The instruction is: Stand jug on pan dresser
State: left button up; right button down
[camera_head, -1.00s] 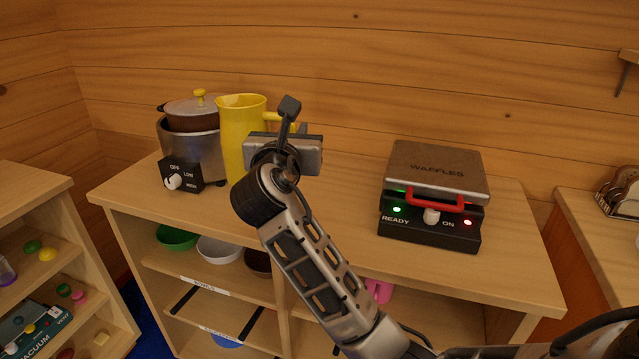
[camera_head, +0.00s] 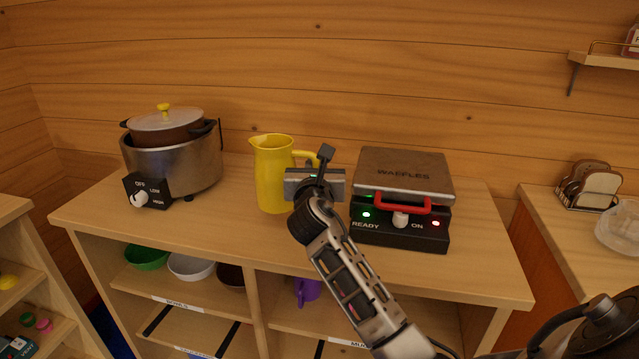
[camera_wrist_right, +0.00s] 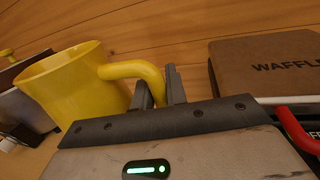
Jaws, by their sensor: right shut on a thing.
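The yellow jug (camera_head: 271,178) is upright at the top of the pan dresser (camera_head: 180,225), between the slow cooker and the waffle maker. Its base looks at or very near the wooden top; I cannot tell for sure whether it touches. My right gripper (camera_head: 318,164) is shut on the jug's handle, at the jug's right side. In the right wrist view the jug (camera_wrist_right: 78,88) leans in the picture, and its handle runs to the fingers (camera_wrist_right: 160,88). The jug's base is hidden there. My left gripper is not in view.
A slow cooker (camera_head: 185,165) stands to the left, with a gap to the jug. A waffle maker (camera_head: 405,180) stands close on the right, near my right gripper. The dresser's front left top is clear. Bowls (camera_head: 190,267) and a purple mug (camera_head: 306,291) sit on shelves below.

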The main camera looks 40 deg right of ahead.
jog(key=shift+d, duration=0.15)
jog(key=shift+d+f+b, duration=0.15)
jog(key=shift+f+b, duration=0.05)
jog(key=shift+f, duration=0.75)
jog(key=shift+d+f+b, duration=0.15)
jog(key=shift+f, duration=0.95)
jog(key=c, duration=1.4)
grip_release()
jog(key=shift+f, duration=0.15)
jog(key=v, duration=1.2)
